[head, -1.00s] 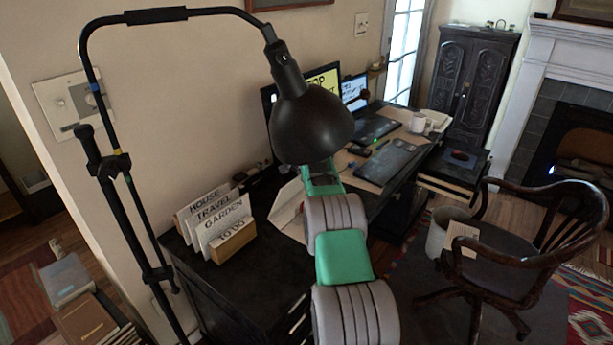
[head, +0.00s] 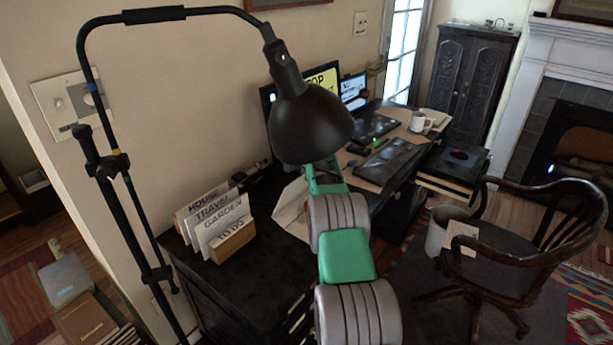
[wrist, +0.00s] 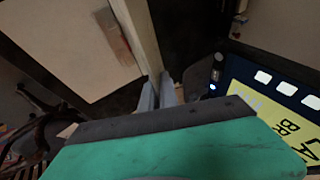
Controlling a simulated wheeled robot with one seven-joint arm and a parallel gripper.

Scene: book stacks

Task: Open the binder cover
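A pale, flat-sided object (head: 292,208), which may be the binder, is on the dark desk behind my arm in the head view. My arm hides part of it. In the wrist view a large pale panel (wrist: 55,50) with a brownish patch fills the upper left, and its long edge runs down towards my fingers. It may be the binder's cover, but I cannot be sure. My gripper (wrist: 158,92) shows two grey fingers a little apart, close to the end of that edge. I cannot tell whether they touch it. The fingertips are hidden in the head view.
A black lamp (head: 310,122) hangs over my arm. A wooden holder (head: 232,236) with labelled cards stands at the desk's left. Monitors (head: 322,82), a keyboard (head: 392,157) and a mug (head: 417,121) are farther back. A wooden chair (head: 540,230) stands to the right.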

